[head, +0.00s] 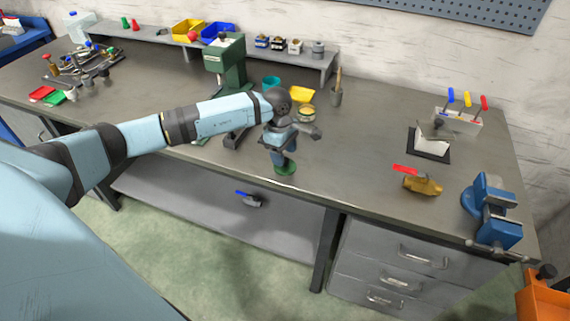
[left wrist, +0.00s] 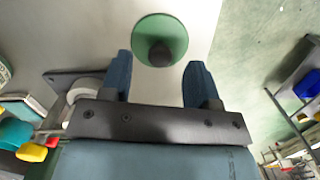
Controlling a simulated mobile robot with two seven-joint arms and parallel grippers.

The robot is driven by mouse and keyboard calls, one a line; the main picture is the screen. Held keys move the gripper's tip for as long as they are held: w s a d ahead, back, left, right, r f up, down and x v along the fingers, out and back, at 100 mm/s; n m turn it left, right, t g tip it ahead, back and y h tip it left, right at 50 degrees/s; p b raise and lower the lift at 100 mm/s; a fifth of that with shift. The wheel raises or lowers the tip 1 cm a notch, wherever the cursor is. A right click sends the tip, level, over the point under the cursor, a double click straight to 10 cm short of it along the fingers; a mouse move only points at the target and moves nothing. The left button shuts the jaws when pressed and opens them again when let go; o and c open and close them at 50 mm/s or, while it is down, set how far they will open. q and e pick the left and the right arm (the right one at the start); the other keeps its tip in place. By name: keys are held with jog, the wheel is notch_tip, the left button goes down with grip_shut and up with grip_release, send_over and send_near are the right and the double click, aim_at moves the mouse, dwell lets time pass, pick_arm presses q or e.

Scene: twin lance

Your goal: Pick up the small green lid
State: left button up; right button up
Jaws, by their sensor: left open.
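The small green lid (head: 286,169) lies on the workbench near its front edge. It is round with a dark knob and also shows in the left wrist view (left wrist: 176,31). My left gripper (head: 280,155) points down just above the lid and hides part of it in the head view. In the left wrist view my left gripper (left wrist: 158,70) is open, with its blue fingers apart and the lid's knob between and slightly beyond their tips. The fingers hold nothing. My right gripper is not in view.
A green press (head: 232,66) stands behind my left arm. A teal cup (head: 270,82), a yellow bin (head: 302,95) and a glass jar (head: 306,114) are behind the gripper. A brass valve (head: 424,186) and a blue vise (head: 490,208) are right. The bench between lid and valve is clear.

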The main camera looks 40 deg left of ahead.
pick_arm(q)
jog(key=f, duration=0.3)
jog(key=shift+d, duration=0.2)
jog(key=shift+r, duration=0.1)
jog(key=c, duration=1)
